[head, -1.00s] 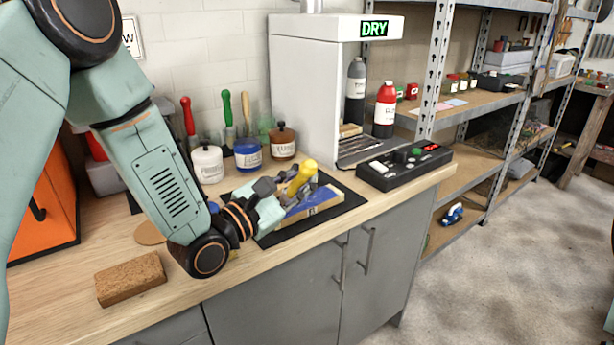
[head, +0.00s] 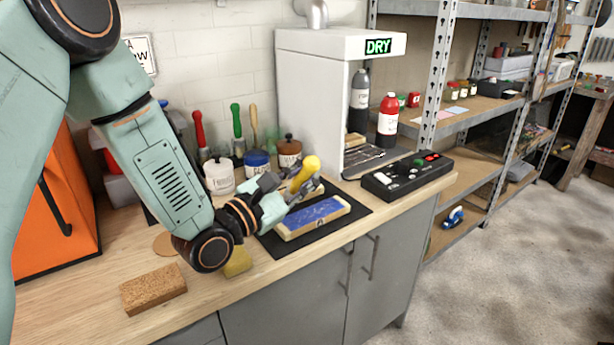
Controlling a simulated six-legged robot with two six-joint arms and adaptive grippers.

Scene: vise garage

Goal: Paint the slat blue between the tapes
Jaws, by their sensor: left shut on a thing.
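The slat (head: 313,218) lies on a black mat (head: 346,227) at the front of the bench. Its upper face is mostly blue in the middle, with paler streaks, and its ends are pale; I cannot clearly tell tape from bare wood there. My left gripper (head: 297,188) is shut on a yellow-handled tool (head: 308,168), apparently a brush, just behind the slat's left half. The tool's working end is hidden by the fingers, so I cannot tell whether it touches the slat. My right gripper is not in view.
White (head: 219,178), blue (head: 257,163) and brown (head: 289,152) jars stand behind the gripper. A white booth (head: 310,95) with a "DRY" sign and a black control box (head: 407,176) stand right. A cork block (head: 153,290) and a yellow sponge-like block (head: 238,262) lie in front.

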